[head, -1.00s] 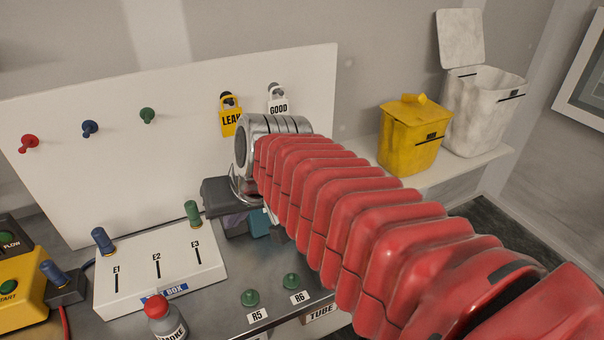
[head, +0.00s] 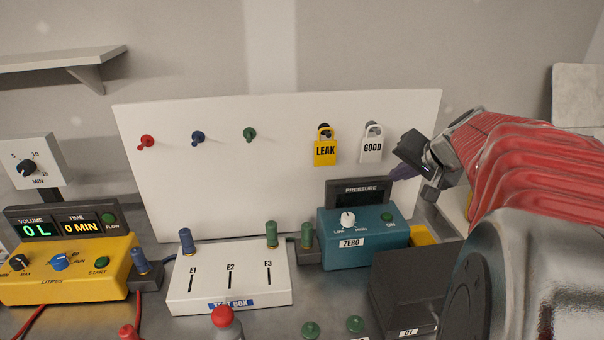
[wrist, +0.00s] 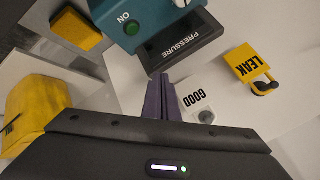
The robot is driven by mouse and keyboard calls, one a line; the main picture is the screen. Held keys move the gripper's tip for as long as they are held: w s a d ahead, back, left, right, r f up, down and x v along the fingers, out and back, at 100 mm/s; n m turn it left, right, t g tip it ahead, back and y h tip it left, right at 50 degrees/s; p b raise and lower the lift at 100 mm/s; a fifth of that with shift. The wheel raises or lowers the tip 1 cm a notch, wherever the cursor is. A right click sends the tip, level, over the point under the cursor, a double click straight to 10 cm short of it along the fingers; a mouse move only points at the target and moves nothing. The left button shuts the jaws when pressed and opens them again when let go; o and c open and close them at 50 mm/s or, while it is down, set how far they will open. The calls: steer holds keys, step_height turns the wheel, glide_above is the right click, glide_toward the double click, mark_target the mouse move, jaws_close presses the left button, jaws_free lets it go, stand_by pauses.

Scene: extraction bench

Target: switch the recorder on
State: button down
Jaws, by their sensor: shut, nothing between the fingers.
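The teal unit (head: 362,252) marked PRESSURE stands at the right of the bench, with a dark, blank display (head: 358,192) on top. Its front has a white knob (head: 347,219) over a ZERO label and a green ON button (head: 387,217). No label in view reads recorder. My gripper (head: 398,174) is shut and empty, in the air above and right of the unit, apart from the button. In the wrist view, my purple fingers (wrist: 160,85) lie together below the display's edge, and the ON button (wrist: 132,27) shows at upper left.
A white test box (head: 230,285) stands left of the teal unit, and a yellow unit (head: 65,270) farther left. LEAK (head: 326,152) and GOOD (head: 372,147) tags hang on the white board (head: 220,170) close by my gripper. A dark box (head: 410,290) sits in front, right.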

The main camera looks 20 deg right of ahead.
mark_target(389, 218)
steer(key=shift+f, duration=0.15)
steer(key=shift+a+f, duration=0.1)
steer(key=shift+f, duration=4.15)
steer(key=shift+f, duration=0.1)
steer(key=shift+f, duration=0.3)
steer(key=shift+f, duration=0.4)
steer(key=shift+r, duration=0.85)
